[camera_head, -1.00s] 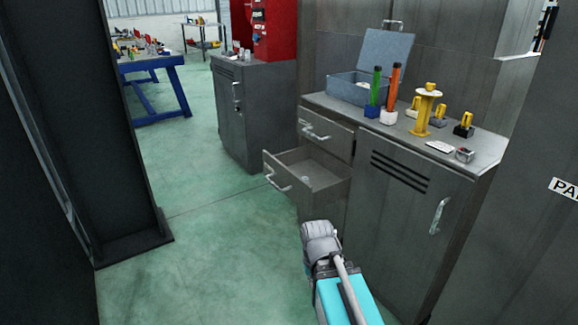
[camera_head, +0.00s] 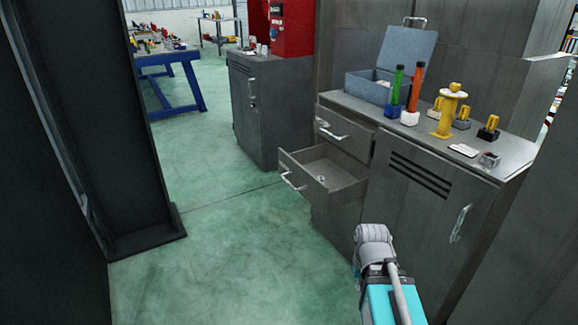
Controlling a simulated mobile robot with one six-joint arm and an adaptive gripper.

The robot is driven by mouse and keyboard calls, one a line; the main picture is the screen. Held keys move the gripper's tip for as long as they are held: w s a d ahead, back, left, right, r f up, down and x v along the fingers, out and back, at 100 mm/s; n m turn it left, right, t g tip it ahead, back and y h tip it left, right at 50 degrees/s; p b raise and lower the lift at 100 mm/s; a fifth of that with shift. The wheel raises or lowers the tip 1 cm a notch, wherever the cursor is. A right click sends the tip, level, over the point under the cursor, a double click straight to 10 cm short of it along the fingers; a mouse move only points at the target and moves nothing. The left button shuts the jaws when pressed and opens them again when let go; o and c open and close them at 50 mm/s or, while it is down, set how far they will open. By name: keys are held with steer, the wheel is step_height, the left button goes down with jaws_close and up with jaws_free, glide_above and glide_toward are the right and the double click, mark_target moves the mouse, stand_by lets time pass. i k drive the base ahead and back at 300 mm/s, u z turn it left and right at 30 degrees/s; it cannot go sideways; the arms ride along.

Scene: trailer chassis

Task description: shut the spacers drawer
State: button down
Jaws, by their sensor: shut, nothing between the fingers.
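A grey metal cabinet (camera_head: 420,205) stands at the right. Its lower drawer (camera_head: 291,172) is pulled well out, with a bar handle on its front and a small pale item (camera_head: 321,179) inside. The upper drawer (camera_head: 345,134) above it looks shut or nearly so. No label is readable, so I cannot tell by name which is the spacers drawer; the lower one is clearly open. Part of my arm (camera_head: 388,300), grey and teal, shows at the bottom, in front of the cabinet and right of the open drawer. My gripper's fingers are not in view.
The cabinet top holds an open blue-grey box (camera_head: 370,88), green and orange tubes, a yellow stand (camera_head: 449,115) and small parts. A dark post (camera_head: 110,130) stands at the left. Green floor (camera_head: 235,240) is clear between post and drawer. Another cabinet (camera_head: 270,110) stands behind.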

mark_target(346, 179)
steer(key=z, duration=0.1)
steer(key=i, duration=1)
steer(key=u, duration=0.05)
